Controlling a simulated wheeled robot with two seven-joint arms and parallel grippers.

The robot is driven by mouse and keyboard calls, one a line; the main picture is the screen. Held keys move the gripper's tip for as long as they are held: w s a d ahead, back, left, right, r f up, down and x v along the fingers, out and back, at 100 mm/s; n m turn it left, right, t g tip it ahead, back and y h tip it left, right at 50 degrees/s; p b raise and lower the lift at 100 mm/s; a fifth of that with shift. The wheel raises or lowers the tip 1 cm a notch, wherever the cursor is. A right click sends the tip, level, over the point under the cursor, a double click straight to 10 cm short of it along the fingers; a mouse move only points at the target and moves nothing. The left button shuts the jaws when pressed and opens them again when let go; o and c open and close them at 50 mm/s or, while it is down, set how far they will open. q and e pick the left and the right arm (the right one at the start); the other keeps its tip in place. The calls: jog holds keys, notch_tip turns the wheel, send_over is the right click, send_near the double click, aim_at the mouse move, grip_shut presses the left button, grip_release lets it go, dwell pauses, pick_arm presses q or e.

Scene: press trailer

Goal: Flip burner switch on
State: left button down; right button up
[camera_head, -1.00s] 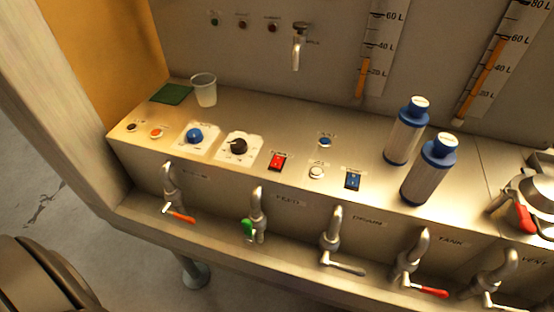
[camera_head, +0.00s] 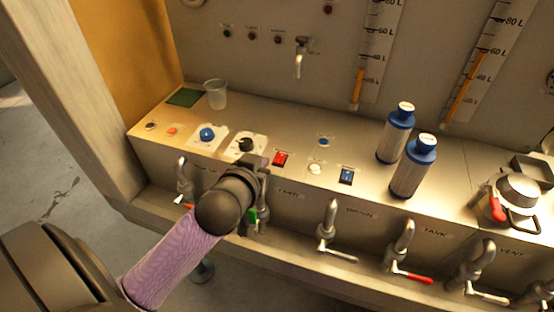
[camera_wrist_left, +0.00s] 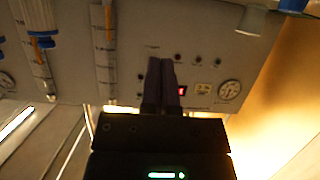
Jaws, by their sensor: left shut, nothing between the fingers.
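A red rocker switch (camera_head: 281,159) sits on the sloping steel counter between the black knob and a white round button; its label is too small to read. My left gripper (camera_head: 257,164) is just left of the red switch, in front of the black knob (camera_head: 245,145), and does not appear to touch the switch. In the left wrist view the gripper's two dark fingers (camera_wrist_left: 162,82) are together with nothing between them. A small red patch (camera_wrist_left: 182,90) shows beside them; I cannot tell what it is. My right gripper is not in view.
A blue knob (camera_head: 207,134) and a clear cup (camera_head: 215,94) are to the left. Several taps, one at the front (camera_head: 331,230), line the lower ledge. A metal pot (camera_head: 512,192) is far right.

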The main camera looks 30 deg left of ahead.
pick_arm(q)
jog(key=shift+w+a+f, duration=0.1)
jog(key=shift+w+f, duration=0.05)
jog(key=shift+w, duration=0.05)
jog(key=b, duration=0.3)
send_over(276, 169)
jog(key=f, duration=0.3)
jog(key=shift+w+a+f, duration=0.1)
jog(key=shift+w+f, duration=0.15)
jog(key=shift+f, duration=0.15)
notch_tip(276, 169, down, 3)
jog(key=shift+s+r+b, duration=0.1)
jog(key=shift+r+b, duration=0.05)
jog(key=shift+b, duration=0.5)
jog(key=shift+s+f, duration=0.1)
jog(key=shift+f, duration=0.45)
